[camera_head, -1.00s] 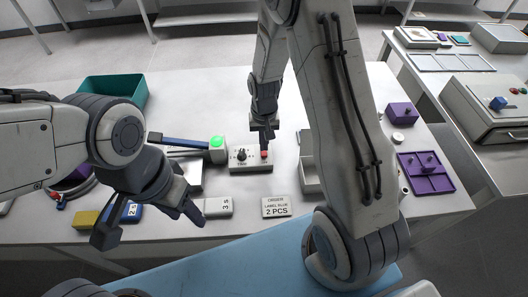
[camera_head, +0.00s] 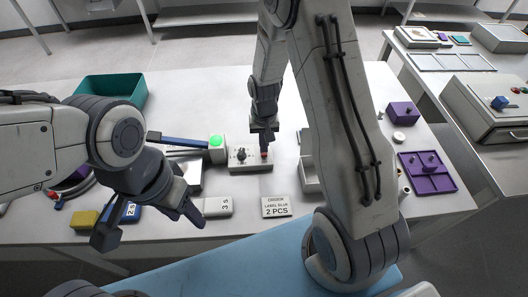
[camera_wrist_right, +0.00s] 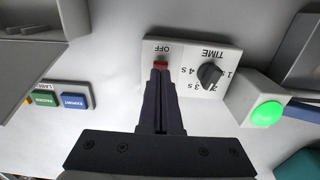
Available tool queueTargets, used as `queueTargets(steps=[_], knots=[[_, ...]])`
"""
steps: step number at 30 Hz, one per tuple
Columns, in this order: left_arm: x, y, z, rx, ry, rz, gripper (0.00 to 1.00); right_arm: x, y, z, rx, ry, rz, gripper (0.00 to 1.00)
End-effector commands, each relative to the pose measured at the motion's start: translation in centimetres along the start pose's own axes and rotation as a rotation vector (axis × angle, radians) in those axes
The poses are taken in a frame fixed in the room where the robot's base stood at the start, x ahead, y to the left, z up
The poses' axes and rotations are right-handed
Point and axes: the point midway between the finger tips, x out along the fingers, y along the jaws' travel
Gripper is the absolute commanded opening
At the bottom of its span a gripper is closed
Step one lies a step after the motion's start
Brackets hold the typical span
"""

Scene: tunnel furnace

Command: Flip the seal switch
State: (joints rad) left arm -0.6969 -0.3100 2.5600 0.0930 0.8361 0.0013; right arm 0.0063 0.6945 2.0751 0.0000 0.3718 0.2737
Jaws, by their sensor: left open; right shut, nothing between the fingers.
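The seal switch looks to be the small red switch (camera_wrist_right: 161,64) beside the OFF label on a white control box (camera_wrist_right: 220,62). This box also carries a black TIME knob (camera_wrist_right: 209,73). In the head view the box (camera_head: 242,166) sits mid-table. My right gripper (camera_wrist_right: 160,74) is shut and empty, its fingertips right at the red switch and partly covering it. I cannot tell whether they touch. It also shows over the box in the head view (camera_head: 264,149). My left gripper (camera_head: 150,222) is open and empty above the table's front left.
A sealer with a green light (camera_head: 217,142) and blue arm (camera_head: 180,142) stands left of the box. Labelled blocks (camera_head: 218,206) and an order card (camera_head: 276,207) lie in front. A teal bin (camera_head: 112,87) is at the back left; purple trays (camera_head: 428,180) are at right.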

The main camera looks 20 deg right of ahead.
Motion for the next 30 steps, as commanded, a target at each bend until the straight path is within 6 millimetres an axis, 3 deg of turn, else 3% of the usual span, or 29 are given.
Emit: queueTargets(steps=[22,30], knots=[[0.9,-0.1,0.1,0.000,0.000,0.000,0.50,1.2,0.0,0.0,0.000,0.000,0.000,0.00],[-0.2,0.0,0.0,0.000,0.000,0.000,0.50,0.0,0.0,0.0,0.000,0.001,0.000,0.00]])
